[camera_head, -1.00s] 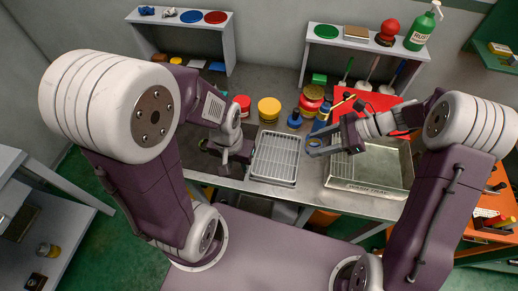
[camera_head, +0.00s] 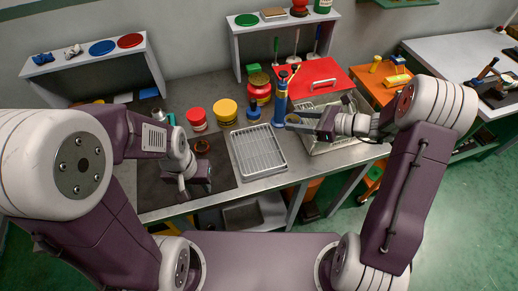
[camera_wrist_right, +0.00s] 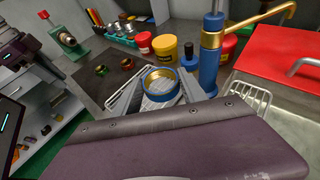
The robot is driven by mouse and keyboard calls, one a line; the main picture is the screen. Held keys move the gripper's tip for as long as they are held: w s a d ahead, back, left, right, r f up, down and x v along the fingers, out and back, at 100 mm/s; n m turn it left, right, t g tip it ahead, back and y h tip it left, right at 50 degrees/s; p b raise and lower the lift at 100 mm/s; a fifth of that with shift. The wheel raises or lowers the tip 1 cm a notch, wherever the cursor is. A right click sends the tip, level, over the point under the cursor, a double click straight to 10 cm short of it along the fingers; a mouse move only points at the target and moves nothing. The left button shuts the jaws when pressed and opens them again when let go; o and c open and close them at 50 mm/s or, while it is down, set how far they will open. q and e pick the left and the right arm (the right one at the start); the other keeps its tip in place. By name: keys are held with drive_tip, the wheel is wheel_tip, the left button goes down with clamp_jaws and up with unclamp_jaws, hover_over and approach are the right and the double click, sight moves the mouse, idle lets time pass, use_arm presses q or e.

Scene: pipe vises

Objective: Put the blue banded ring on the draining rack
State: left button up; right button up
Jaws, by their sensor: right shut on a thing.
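The blue banded ring (camera_wrist_right: 160,84) has a brass-coloured inside. My right gripper (camera_wrist_right: 155,92) is shut on it and holds it up in the right wrist view. In the head view the ring (camera_head: 292,119) is at the tip of my right gripper, just beyond the draining rack's upper right side. The draining rack (camera_head: 258,152) is a pale wire tray on the counter, empty. Part of its wire rim (camera_wrist_right: 118,104) shows behind the gripper in the wrist view. My left gripper (camera_head: 184,192) points down left of the rack, over the dark mat; its fingers are too unclear to judge.
Yellow (camera_head: 226,112) and red (camera_head: 197,119) tubs stand behind the rack. Small rings (camera_wrist_right: 101,70) lie on the dark mat.

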hover_over(265, 161)
wheel_tip(265, 161, down, 7)
drive_tip(key=shift+w+r, duration=0.15)
drive_tip(key=shift+r, duration=0.05)
wheel_tip(265, 161, down, 3)
drive_tip(key=shift+f, duration=0.15)
drive_tip(key=shift+d+f, duration=0.1)
drive_tip(key=shift+f, duration=0.3)
drive_tip(key=shift+f+b, duration=0.15)
drive_tip(key=shift+b, duration=0.15)
drive_tip(key=o, duration=1.5)
